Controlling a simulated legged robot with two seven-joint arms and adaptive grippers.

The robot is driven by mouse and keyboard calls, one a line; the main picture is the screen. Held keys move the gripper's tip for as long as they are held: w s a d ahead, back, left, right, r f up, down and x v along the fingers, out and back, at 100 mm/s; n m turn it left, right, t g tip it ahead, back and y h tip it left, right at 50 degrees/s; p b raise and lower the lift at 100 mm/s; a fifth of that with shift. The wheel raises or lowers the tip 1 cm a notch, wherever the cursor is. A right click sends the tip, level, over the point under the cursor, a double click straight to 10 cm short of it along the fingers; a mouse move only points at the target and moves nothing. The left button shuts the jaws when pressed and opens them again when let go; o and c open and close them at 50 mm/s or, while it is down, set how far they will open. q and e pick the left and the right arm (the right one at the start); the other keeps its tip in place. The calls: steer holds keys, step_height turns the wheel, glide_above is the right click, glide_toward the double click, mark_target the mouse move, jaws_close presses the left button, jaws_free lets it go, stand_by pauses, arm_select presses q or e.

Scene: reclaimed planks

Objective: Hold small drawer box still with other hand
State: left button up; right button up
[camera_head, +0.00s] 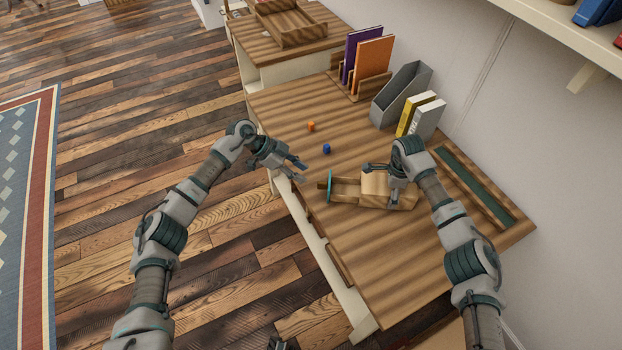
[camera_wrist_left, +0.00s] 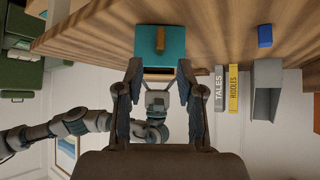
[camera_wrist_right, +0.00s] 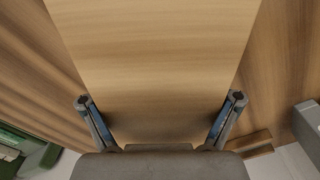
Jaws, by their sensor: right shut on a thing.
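The small drawer box (camera_head: 374,184) is pale wood and lies on the desk in the head view. Its drawer (camera_head: 345,190) is pulled out to the left, with a teal front (camera_head: 330,187) and a wooden handle (camera_head: 321,185). My right gripper (camera_head: 380,185) is shut on the box from above; the box's top (camera_wrist_right: 155,70) fills the space between its fingers in the right wrist view. My left gripper (camera_head: 303,172) is open and empty, left of the drawer front and apart from it. The left wrist view shows the teal front (camera_wrist_left: 174,42) and handle (camera_wrist_left: 160,40) ahead of the open fingers.
A blue cube (camera_head: 326,148) and an orange cube (camera_head: 311,126) lie on the desk (camera_head: 440,265) behind the box. Farther back stand a grey file holder (camera_head: 402,95), yellow and grey books (camera_head: 420,115), and purple and orange books (camera_head: 372,62). The desk's front right is clear.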

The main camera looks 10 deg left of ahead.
steer(key=shift+s+d+f, duration=0.15)
steer(key=shift+d+f, duration=0.1)
steer(key=shift+f, duration=0.25)
arm_select(q)
steer(key=v, duration=0.4)
steer(key=shift+a, duration=0.1)
arm_select(e)
steer(key=o, duration=1.1)
arm_select(q)
steer(key=shift+w+f, duration=0.1)
arm_select(e)
steer(key=shift+o, duration=0.2)
steer(key=shift+w+r, duration=0.2)
steer(key=shift+r, duration=0.25)
step_height(320, 180, up, 7)
steer(key=p, duration=0.2)
steer(key=shift+a+f+p, duration=0.15)
steer(key=shift+p, duration=0.25)
arm_select(q)
step_height(320, 180, up, 4)
steer(key=shift+r, duration=0.15)
